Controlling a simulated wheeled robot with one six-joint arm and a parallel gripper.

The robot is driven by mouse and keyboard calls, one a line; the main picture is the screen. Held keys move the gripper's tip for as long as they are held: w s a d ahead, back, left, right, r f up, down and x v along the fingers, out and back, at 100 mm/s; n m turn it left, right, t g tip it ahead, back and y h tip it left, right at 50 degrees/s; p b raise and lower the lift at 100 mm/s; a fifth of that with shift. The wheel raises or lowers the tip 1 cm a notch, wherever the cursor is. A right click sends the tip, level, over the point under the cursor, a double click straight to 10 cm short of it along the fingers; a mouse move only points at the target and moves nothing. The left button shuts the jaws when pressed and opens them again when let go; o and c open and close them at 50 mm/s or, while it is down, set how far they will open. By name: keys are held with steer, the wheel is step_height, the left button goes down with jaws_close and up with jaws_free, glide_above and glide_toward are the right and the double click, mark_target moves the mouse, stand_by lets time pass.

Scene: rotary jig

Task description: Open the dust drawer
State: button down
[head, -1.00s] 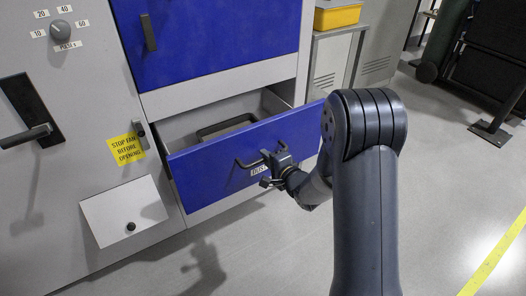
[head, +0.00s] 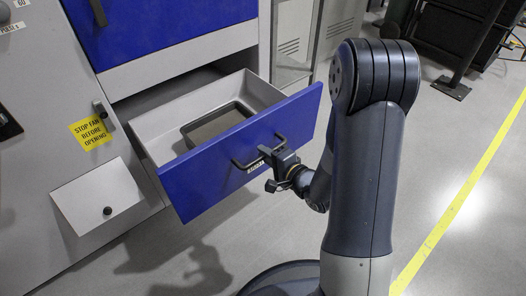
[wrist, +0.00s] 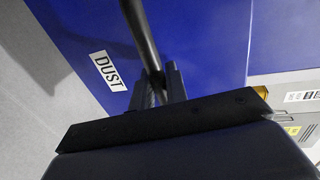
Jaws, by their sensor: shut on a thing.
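The dust drawer (head: 178,183) has a blue front and stands pulled well out of the grey cabinet in the head view. Its inside shows a dark-rimmed tray (head: 217,125). A black bar handle (head: 243,163) crosses the drawer front. My gripper (head: 272,168) is shut on this handle, near its right part. In the wrist view the gripper fingers (wrist: 158,88) close around the dark handle bar (wrist: 139,35). A white label reading DUST (wrist: 107,71) lies beside them on the blue front.
A yellow sign (head: 90,133) asks to stop the fan before opening; a small latch (head: 103,108) is beside it. A white sloped flap (head: 98,205) juts out at lower left. A blue panel (head: 150,22) is above the drawer.

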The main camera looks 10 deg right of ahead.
steer(key=c, duration=1.5)
jaws_free()
steer(key=p+v, duration=0.2)
steer(key=v, duration=0.8)
steer(key=shift+s+d, duration=0.25)
steer(key=shift+s, duration=0.1)
steer(key=shift+w+a, duration=0.1)
steer(key=b+x, duration=0.2)
steer(key=x, duration=0.7)
steer(key=shift+w+a+f, duration=0.1)
steer(key=shift+w+a, duration=0.1)
steer(key=shift+w, duration=0.1)
steer(key=shift+w+a, duration=0.3)
steer(key=shift+w, duration=0.25)
